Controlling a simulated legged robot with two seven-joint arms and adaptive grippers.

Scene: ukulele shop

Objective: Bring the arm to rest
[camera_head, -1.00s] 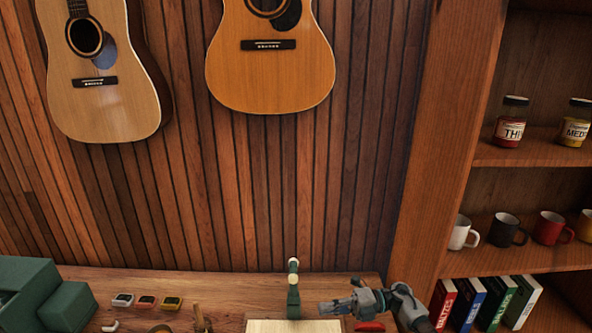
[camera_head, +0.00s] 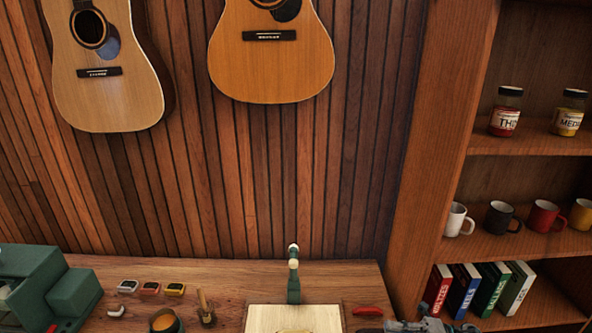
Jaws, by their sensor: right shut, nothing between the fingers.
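My right gripper (camera_head: 378,328) shows only in part, cut off by the bottom edge of the head view, right of the pale board. It is shut with nothing seen in it. It is low at the bench's front right, below a small red object (camera_head: 368,310) on the bench. My left gripper is not in view.
The wooden bench (camera_head: 230,275) carries a green machine (camera_head: 40,290), several small coloured boxes (camera_head: 150,288), a pale board (camera_head: 270,318) and a green post (camera_head: 293,275). Shelves with mugs (camera_head: 500,217), jars and books stand at right. Guitars (camera_head: 270,60) hang behind.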

